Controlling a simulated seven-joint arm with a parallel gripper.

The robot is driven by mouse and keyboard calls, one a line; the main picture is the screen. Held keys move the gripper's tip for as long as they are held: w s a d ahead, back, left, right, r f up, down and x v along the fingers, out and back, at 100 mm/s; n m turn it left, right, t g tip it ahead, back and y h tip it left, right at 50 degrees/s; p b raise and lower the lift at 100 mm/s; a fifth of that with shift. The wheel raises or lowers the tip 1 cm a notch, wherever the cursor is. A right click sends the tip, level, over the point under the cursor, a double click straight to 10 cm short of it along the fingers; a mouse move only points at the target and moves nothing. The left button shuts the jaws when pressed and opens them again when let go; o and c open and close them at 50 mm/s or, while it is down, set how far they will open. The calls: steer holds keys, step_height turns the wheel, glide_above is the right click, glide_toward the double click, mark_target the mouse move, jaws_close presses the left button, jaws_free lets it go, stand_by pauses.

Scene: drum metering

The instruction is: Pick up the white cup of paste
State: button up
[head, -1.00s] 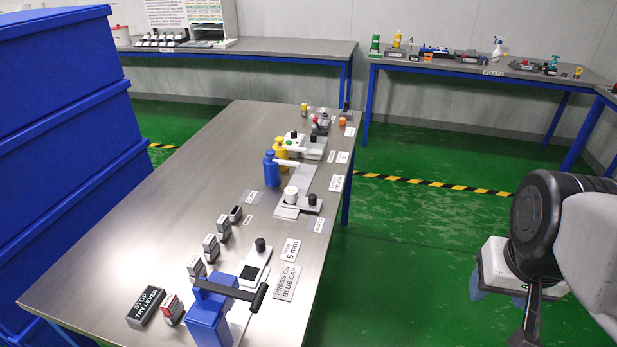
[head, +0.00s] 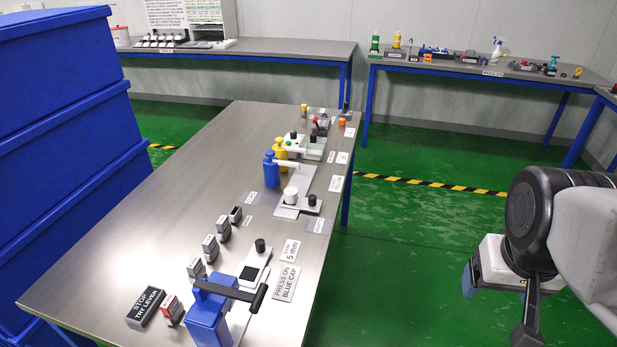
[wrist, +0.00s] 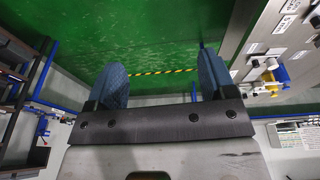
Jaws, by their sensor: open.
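The white cup (head: 291,194) stands upright on a light grey plate (head: 286,212) on the steel table, in front of the blue pump bottle (head: 271,169) and beside a black knob. A small white shape in the wrist view (wrist: 271,63) looks like the same cup, seen upside down; what is inside cannot be told. My gripper (head: 492,284) is at the right of the head view, off the table's right side and well apart from the cup. In the wrist view its two blue fingers (wrist: 161,76) are spread with nothing between them.
A yellow pump bottle (head: 281,149) stands behind the blue one. A blue lever press (head: 212,310) and small grey blocks stand nearer on the steel table (head: 130,235). Blue crates (head: 70,150) are stacked at left. Green floor (head: 400,240) lies between my gripper and the table.

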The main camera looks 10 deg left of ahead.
mark_target(290, 192)
steer(key=w+a+f+n+t+h, duration=0.1)
steer(key=w+a+f+n+h, duration=0.1)
steer(key=w+a+n, duration=0.6)
steer(key=w+a+f+n+t+h, duration=0.1)
steer(key=w+f+n+t+h, duration=0.2)
steer(key=w, duration=0.9)
steer(key=w+a+f+n+h, duration=0.2)
steer(key=w+a+n, duration=0.3)
steer(key=w+n, duration=0.3)
steer(key=w+a+f+n+t+y, duration=0.1)
steer(key=a+f+n, duration=0.4)
steer(key=a, duration=0.5)
steer(key=w+a+f+n+t+y, duration=0.2)
steer(key=w+a+f+n, duration=0.3)
steer(key=a, duration=0.6)
steer(key=w+a+f+n+t+y, duration=0.2)
steer(key=w+a+f+n, duration=0.3)
steer(key=a, duration=0.6)
steer(key=shift+a+f+n+t, duration=0.15)
steer(key=shift+f+n+t, duration=0.15)
steer(key=shift+f+t, duration=0.6)
steer(key=shift+x, duration=1.2)
steer(key=shift+w, duration=0.1)
